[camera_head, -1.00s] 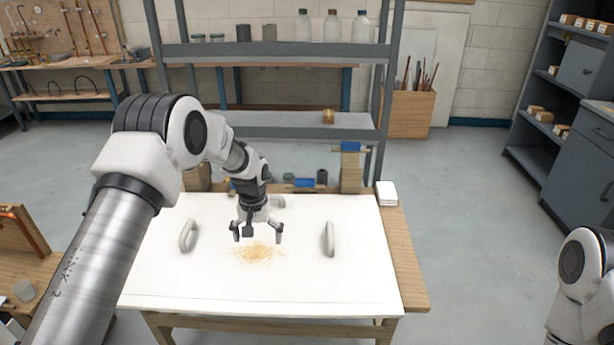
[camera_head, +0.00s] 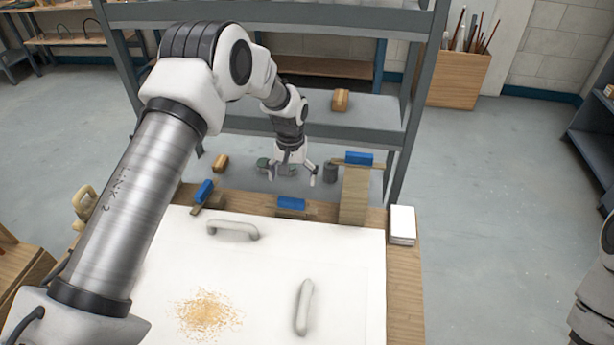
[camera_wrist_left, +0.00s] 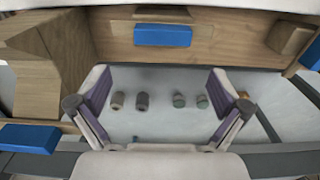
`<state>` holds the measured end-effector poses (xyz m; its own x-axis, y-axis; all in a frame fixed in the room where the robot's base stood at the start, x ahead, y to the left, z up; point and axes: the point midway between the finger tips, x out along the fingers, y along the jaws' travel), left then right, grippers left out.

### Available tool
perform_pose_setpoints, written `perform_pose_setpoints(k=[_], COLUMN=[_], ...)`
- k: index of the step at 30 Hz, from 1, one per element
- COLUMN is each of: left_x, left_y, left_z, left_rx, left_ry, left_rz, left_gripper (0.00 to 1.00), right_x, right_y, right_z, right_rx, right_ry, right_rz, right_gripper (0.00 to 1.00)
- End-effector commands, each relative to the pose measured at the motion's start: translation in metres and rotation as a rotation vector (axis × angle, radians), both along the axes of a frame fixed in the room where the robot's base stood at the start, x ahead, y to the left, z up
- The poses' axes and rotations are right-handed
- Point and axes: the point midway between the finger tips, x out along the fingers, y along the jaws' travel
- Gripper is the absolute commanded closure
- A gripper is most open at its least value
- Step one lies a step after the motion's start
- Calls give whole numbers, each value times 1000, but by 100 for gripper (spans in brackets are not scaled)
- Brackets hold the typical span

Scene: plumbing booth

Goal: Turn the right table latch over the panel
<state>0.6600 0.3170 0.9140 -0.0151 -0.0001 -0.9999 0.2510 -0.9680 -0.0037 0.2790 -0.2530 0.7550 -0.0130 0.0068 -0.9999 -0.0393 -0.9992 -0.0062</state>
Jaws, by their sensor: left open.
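The white panel (camera_head: 340,265) lies on the wooden table (camera_head: 405,290). Blue-topped wooden pieces stand along its far edge: one at the left (camera_head: 203,191), one in the middle (camera_head: 291,203) and one on a tall post (camera_head: 358,158) at the right. I cannot tell which is the right latch. My left gripper (camera_head: 291,177) is open and empty, beyond the panel's far edge, above the middle piece in the picture. In the left wrist view, the fingers (camera_wrist_left: 157,110) are spread, with the middle blue-topped piece (camera_wrist_left: 162,35) apart from them. My right gripper is out of view.
The panel has two grey handles (camera_head: 233,230) (camera_head: 304,306) and a patch of brown crumbs (camera_head: 207,313). A grey shelf rack (camera_head: 390,110) with small jars (camera_head: 330,172) stands behind the table. A white stack (camera_head: 402,224) sits at the right edge.

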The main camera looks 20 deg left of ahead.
Motion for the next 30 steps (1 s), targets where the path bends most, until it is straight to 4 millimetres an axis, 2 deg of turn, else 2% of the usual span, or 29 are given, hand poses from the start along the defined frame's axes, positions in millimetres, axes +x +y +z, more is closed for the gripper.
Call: perform_pose_setpoints(k=[5,12,15,23,24,26,30], left_x=[-1,-2,-2,-1,-1,-1,-1], left_y=[0,0,0,0,0,0,0], left_z=[-17,-63,-74,-77,-77,-77,-77], left_rx=[0,0,0,0,0,0,0], left_ry=[3,3,1,0,0,0,0], left_rz=[0,0,0,0,0,0,0], left_gripper=[0,0,0,0,14,35,85], right_x=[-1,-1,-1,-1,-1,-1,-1], right_y=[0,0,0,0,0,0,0], right_z=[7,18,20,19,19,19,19], right_rx=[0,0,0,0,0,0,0], right_ry=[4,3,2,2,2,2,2], right_rz=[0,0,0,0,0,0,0], right_gripper=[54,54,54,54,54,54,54])
